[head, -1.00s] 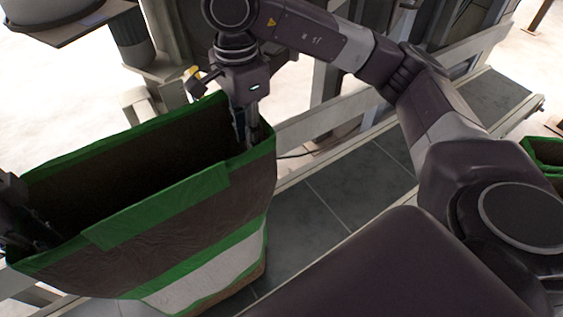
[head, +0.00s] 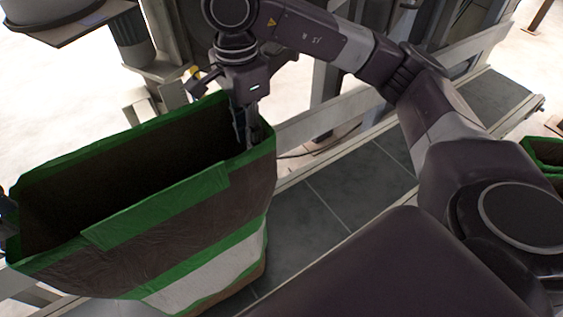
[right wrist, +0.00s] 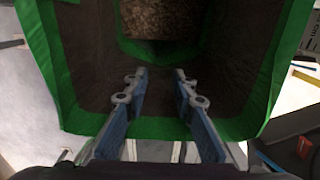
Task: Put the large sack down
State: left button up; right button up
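The large sack (head: 150,220) is brown with green trim and a white band. It stands upright and open-mouthed at the left of the head view, over the grey plates; its underside is mostly hidden. The right wrist view looks into the sack (right wrist: 85,55), with a speckled brown mass inside. My right gripper (head: 246,142) is at the sack's right end. In the right wrist view its fingers (right wrist: 157,73) are spread, reaching over the green rim into the mouth. My left gripper (head: 6,228) shows only as a sliver at the left picture edge, beside the sack's left end.
Grey plates (head: 335,195) run clear to the right of the sack, with a pale rail (head: 320,120) along their far side. Machine parts stand behind. Another green-trimmed sack (head: 545,152) is partly visible at the right edge.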

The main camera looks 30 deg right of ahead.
jog(key=shift+r, duration=6)
